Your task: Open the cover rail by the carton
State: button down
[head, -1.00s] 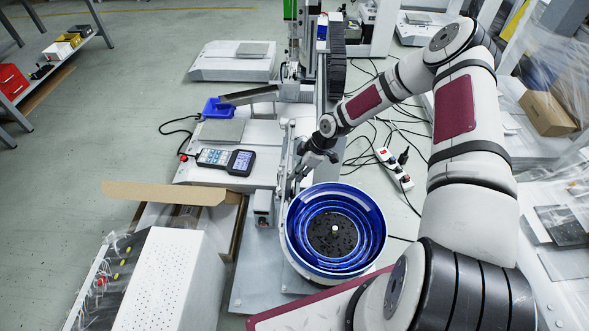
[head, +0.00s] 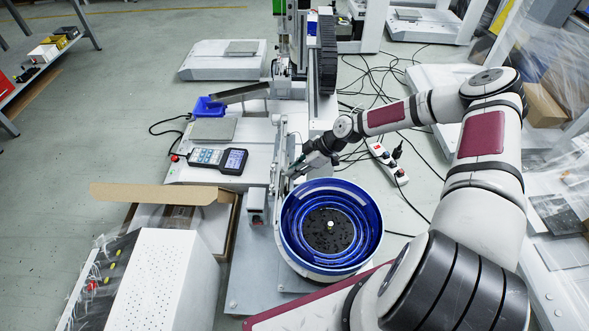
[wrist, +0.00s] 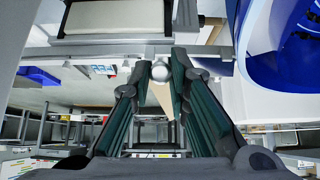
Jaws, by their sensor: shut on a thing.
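My gripper (wrist: 160,76) is shut on a round, pale metal knob (wrist: 161,71) in the wrist view, with one green-padded finger on each side. The knob sits in front of a pale, straight rail-like bar (wrist: 95,50); I cannot tell for sure that this bar is the cover rail. In the head view my gripper (head: 294,170) is beside the upright metal parts just behind the blue bowl, and its fingertips are too small to make out. An open cardboard carton (head: 160,194) with a raised flap lies left of the bowl.
The blue feeder bowl (head: 292,232) stands close to my gripper and shows at the upper right of the wrist view. A handheld meter (head: 218,158) lies on a pale base to the left. A power strip (head: 388,163) and loose cables lie on the floor to the right.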

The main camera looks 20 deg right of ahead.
jog(key=c, duration=1.5)
grip_release()
jog(key=shift+d, duration=0.1)
jog(key=v, duration=1.2)
